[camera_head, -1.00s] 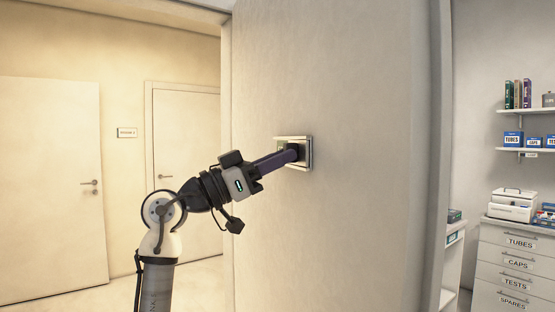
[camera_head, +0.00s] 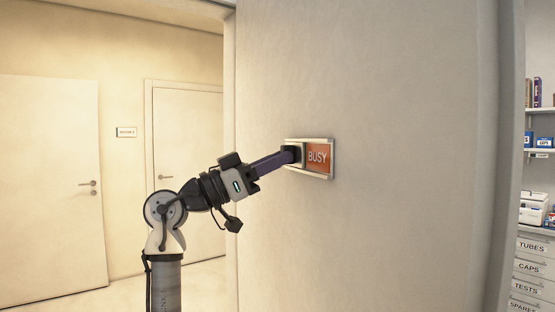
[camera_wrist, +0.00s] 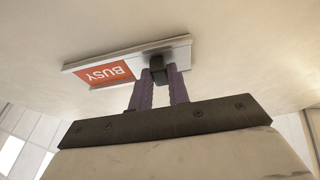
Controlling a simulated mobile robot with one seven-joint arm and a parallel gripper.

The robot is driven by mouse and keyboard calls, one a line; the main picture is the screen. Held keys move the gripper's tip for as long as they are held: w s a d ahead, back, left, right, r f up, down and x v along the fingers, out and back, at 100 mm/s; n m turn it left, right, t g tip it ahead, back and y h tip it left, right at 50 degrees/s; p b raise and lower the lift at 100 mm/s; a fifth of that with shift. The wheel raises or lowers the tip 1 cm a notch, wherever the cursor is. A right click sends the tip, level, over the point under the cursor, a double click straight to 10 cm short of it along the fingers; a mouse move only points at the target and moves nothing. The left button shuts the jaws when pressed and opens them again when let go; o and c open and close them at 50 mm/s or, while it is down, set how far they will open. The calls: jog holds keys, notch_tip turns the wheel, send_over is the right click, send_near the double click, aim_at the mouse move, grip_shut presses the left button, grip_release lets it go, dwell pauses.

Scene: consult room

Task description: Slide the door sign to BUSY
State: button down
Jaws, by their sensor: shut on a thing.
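The door sign (camera_head: 330,175) is a flat, silver-framed sign on the pale wall in the head view. Its right part shows a red-orange BUSY panel (camera_head: 318,157). My gripper (camera_head: 290,156) is at the sign's left part, its purple fingers shut on a dark knob. There the gripper fingers (camera_wrist: 159,76) stand on both sides of the dark knob (camera_wrist: 157,62). The fingers and knob hide part of the sign's slider in the head view.
The pale wall (camera_head: 400,90) around the sign is bare. A corridor with closed doors (camera_head: 188,170) lies at the left. Shelves and labelled drawers (camera_head: 533,268) stand at the right edge.

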jog(key=shift+w+a, duration=0.1)
jog(key=shift+w, duration=0.05)
jog(key=c, duration=1.6)
grip_release()
jog(key=shift+c, duration=0.2)
jog(key=o, duration=0.3)
jog(key=shift+w+a, duration=0.1)
